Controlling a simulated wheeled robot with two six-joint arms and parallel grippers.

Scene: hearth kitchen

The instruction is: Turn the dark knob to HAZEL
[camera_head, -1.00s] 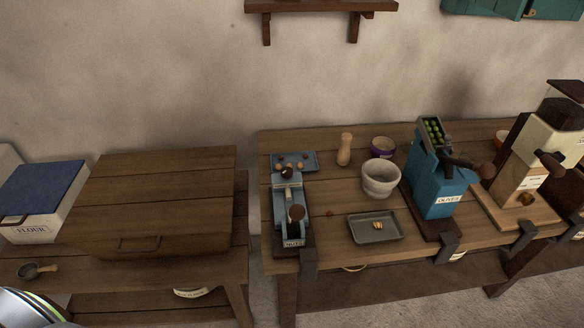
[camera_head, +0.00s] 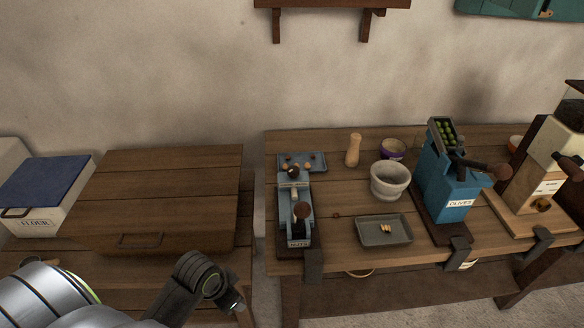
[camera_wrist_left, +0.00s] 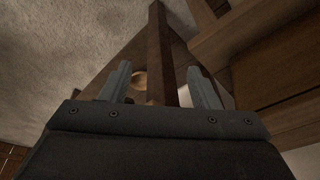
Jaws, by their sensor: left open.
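A blue-grey nut press (camera_head: 290,205) stands at the left end of the right-hand table, its small front label too small to read surely. A dark round knob (camera_head: 293,172) sits near its back, and a reddish-brown ball (camera_head: 303,210) nearer its front. I cannot tell which is the task's dark knob, and no HAZEL mark is readable. My left gripper (camera_head: 235,302) is low, left of that table and well apart from the press. In the left wrist view its two fingers (camera_wrist_left: 160,84) are spread and empty, facing dark wooden beams. My right gripper is not in view.
The table also holds a grey tray (camera_head: 384,231), a stone mortar (camera_head: 389,180), a wooden pestle (camera_head: 353,150), a blue olive machine (camera_head: 447,185) and a cream grinder (camera_head: 545,165). A wooden lidded box (camera_head: 160,195) and a flour bin (camera_head: 40,195) stand left. A gap separates the tables.

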